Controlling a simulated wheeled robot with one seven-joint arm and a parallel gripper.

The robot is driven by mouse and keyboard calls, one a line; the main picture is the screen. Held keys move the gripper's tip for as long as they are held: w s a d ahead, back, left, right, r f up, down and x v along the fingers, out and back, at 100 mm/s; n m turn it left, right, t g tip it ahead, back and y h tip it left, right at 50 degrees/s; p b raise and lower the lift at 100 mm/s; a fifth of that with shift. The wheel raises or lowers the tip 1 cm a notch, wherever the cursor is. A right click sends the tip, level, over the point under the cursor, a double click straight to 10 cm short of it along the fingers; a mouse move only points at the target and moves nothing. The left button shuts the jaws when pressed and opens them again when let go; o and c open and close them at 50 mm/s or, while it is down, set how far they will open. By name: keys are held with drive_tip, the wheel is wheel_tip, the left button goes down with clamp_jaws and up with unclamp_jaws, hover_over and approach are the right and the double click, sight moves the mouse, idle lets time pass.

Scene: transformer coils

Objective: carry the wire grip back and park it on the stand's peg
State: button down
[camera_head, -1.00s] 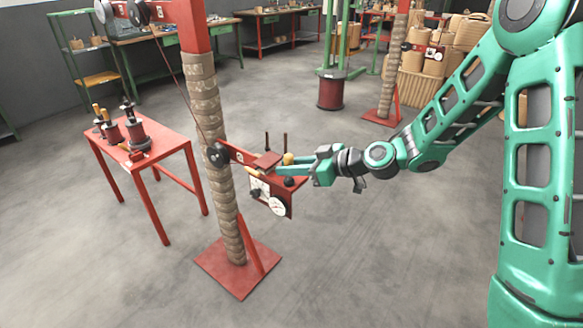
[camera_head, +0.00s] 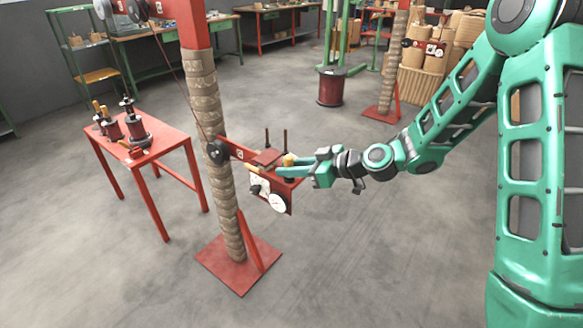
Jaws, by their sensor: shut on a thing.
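The red stand has a rope-wrapped column (camera_head: 229,215). A red bracket (camera_head: 285,201) on its right side carries two thin dark upright pegs (camera_head: 285,139) and a small red-brown block (camera_head: 268,157). My gripper (camera_head: 285,172) is at the right end of this bracket, shut on a small piece with a tan top (camera_head: 289,160), which seems to be the wire grip. The fingers hide most of it. I cannot tell whether it touches the bracket or which peg it belongs on. A tan rod (camera_head: 254,169) lies beside the block, left of my fingers.
A white round dial (camera_head: 277,203) hangs on the bracket's front, just below my gripper. A black wheel (camera_head: 217,151) and a thin wire (camera_head: 180,85) are at the column. A red table (camera_head: 165,142) with several coils stands left. The floor in front is clear.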

drive_tip(key=c, duration=1.5)
unclamp_jaws()
drive_tip(key=v, duration=1)
drive_tip(key=shift+d+r, duration=0.15)
drive_tip(key=shift+d, duration=0.15)
drive_tip(key=shift+s, duration=0.1)
